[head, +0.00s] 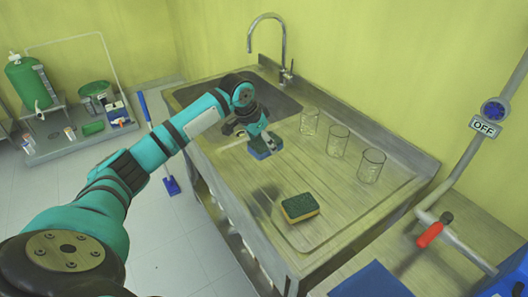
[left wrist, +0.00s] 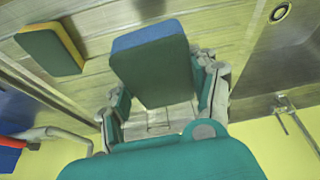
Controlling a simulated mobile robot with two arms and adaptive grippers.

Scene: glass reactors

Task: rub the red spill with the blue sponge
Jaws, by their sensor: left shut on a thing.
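The blue sponge (head: 258,153) is in my left gripper (head: 265,142), over the left part of the metal draining board (head: 232,181), by the basin. In the left wrist view the sponge (left wrist: 150,75) shows a dark green face and a blue edge, between the two fingers. Whether it touches the board is hard to tell. No red spill can be made out in either view; the arm and sponge hide part of the board. My right gripper is out of view.
A green and yellow sponge (head: 301,208) lies near the board's front. Glass beakers (head: 309,121), (head: 338,141), (head: 371,166) stand along the back. The sink basin (head: 281,105) has a tall tap (head: 283,47). A pipe with a red-handled valve (head: 430,235) is at right. The board's middle is clear.

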